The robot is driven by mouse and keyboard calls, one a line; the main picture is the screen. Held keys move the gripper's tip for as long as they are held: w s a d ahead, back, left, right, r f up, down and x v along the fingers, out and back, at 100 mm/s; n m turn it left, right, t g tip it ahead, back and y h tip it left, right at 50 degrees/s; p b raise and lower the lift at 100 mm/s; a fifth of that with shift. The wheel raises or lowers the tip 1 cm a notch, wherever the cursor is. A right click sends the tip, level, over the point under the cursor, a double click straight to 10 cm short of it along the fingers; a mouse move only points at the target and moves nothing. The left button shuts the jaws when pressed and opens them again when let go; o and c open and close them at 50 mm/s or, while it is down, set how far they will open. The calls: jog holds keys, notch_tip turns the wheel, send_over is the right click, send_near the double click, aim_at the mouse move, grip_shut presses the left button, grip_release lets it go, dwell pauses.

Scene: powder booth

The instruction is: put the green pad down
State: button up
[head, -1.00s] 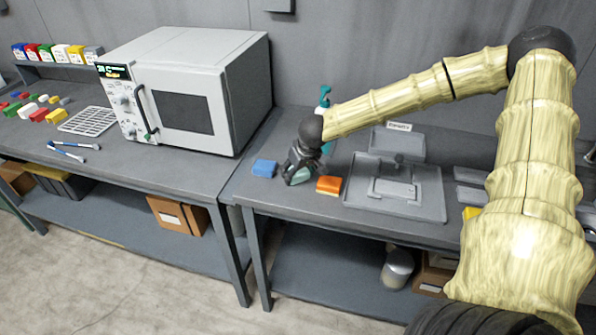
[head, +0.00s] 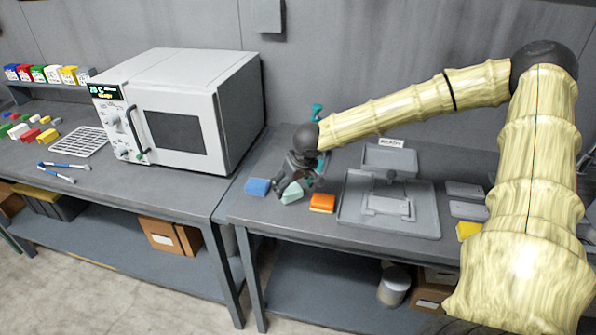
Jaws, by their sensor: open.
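The green pad (head: 292,193) is a pale green block on the right-hand bench. It lies between a blue pad (head: 257,187) on its left and an orange pad (head: 322,202) on its right. It looks tilted or turned, and I cannot tell if it rests flat on the bench. My gripper (head: 302,182) is open just above and behind the green pad, close to it. The fingers partly hide the pad's far side, and whether they touch it is unclear.
A grey tray (head: 350,222) with a fixture lies right of the orange pad. A teal bottle (head: 317,112) stands behind my gripper. A yellow pad (head: 468,230) lies far right. A white oven (head: 180,110) stands on the left bench. The bench front edge is close to the pads.

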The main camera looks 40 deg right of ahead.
jog(key=v, duration=0.8)
jog(key=shift+r, duration=0.25)
jog(key=shift+s, duration=0.1)
dwell(0.5)
